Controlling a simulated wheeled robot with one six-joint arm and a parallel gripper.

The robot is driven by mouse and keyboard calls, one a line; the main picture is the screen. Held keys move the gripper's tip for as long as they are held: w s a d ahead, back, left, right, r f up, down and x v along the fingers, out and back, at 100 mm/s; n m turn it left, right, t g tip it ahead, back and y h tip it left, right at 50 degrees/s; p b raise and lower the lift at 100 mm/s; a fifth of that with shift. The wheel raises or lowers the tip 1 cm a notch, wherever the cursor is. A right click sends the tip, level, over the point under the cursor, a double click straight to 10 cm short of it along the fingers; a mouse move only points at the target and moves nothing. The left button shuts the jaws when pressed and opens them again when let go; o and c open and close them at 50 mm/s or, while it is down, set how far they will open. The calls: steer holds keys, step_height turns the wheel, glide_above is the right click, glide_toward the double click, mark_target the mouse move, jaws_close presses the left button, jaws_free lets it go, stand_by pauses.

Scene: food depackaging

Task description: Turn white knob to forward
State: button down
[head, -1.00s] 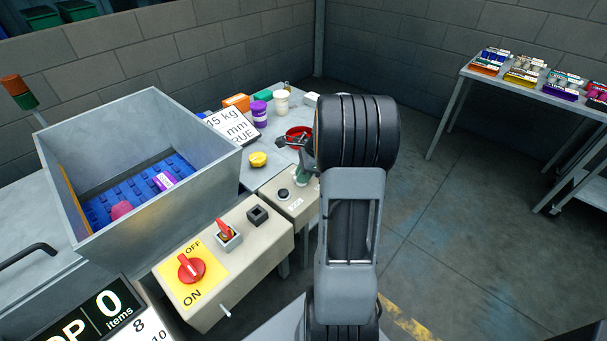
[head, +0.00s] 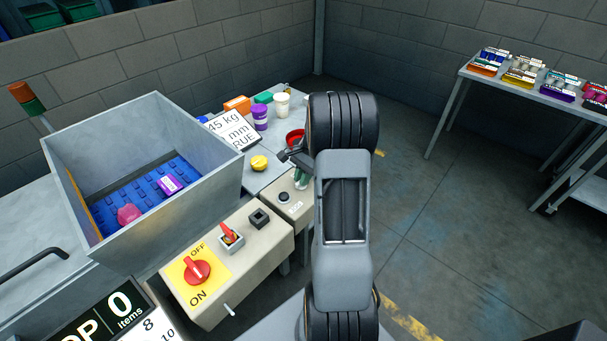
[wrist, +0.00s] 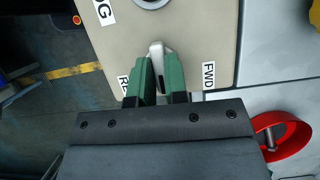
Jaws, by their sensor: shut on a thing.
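The white knob (wrist: 156,50) is a pale lever on a beige control box (wrist: 208,20). In the wrist view it sits between my gripper's two green fingers, between a partly covered "RE" label (wrist: 124,86) on the left and the "FWD" label (wrist: 209,76) on the right. Its visible end points nearly straight up in the picture. My gripper (wrist: 159,72) is shut on the knob. In the head view my gripper (head: 300,180) shows at the box's right side, partly behind my arm, and the knob is hidden there.
A round button (head: 284,197) is on the same box. A beige panel (head: 258,262) with a red OFF/ON switch (head: 196,271) stands nearer. A metal bin (head: 205,215) is left. Open floor lies right.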

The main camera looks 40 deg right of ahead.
steer(key=n+g, duration=0.1)
steer(key=n, duration=0.1)
steer(key=n+p, duration=0.1)
steer(key=n, duration=0.1)
steer(key=shift+a+f+g, duration=0.2)
steer(key=shift+g, duration=0.2)
steer(key=shift+n+g+h+p, duration=0.3)
steer(key=shift+n+g+h, duration=0.35)
steer(key=shift+n, duration=1.35)
steer(key=shift+f, duration=0.1)
steer(key=c, duration=1.1)
jaws_free()
steer(key=shift+c, duration=0.2)
steer(key=shift+s, duration=0.1)
steer(key=shift+d, duration=0.1)
